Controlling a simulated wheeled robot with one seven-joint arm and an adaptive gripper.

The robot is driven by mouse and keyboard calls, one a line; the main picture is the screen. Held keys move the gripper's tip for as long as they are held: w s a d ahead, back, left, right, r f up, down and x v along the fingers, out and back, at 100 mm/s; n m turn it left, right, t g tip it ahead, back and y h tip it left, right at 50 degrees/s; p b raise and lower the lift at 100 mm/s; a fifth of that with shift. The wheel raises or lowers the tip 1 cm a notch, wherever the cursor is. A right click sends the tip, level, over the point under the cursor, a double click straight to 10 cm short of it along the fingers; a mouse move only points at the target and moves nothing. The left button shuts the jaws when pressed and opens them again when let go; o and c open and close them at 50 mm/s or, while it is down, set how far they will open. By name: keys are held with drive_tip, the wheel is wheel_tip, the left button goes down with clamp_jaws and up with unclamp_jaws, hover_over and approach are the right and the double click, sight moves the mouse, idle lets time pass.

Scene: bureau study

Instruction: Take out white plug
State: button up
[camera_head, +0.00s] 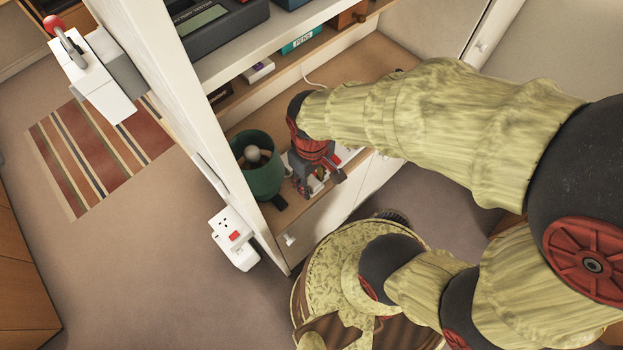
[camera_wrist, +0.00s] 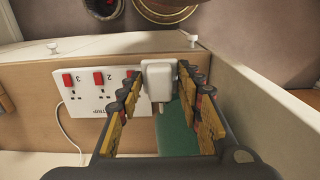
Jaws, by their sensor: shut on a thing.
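The white plug (camera_wrist: 158,79) is between the fingertips of my gripper (camera_wrist: 159,85) in the wrist view. My gripper is shut on it. A small part like a pin or cord shows below its body. The white power strip (camera_wrist: 87,95) lies to the left of the plug, with red switches and numbered sockets. The fingers hide the strip's right end, so I cannot tell whether the plug touches it. In the head view my gripper (camera_head: 317,180) points down at the lower shelf, and the plug is hard to make out there.
A green lamp or pot (camera_head: 259,168) stands close to the left of my gripper on the shelf (camera_head: 285,215). The white cabinet side panel (camera_head: 205,130) and the upper shelf edge (camera_head: 265,50) bound the space. A wall-type socket (camera_head: 233,238) is on the panel's outside.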

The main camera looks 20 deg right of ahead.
drive_tip(key=shift+r, duration=0.25)
drive_tip(key=shift+r+p, duration=1.55)
drive_tip(key=shift+r, duration=0.1)
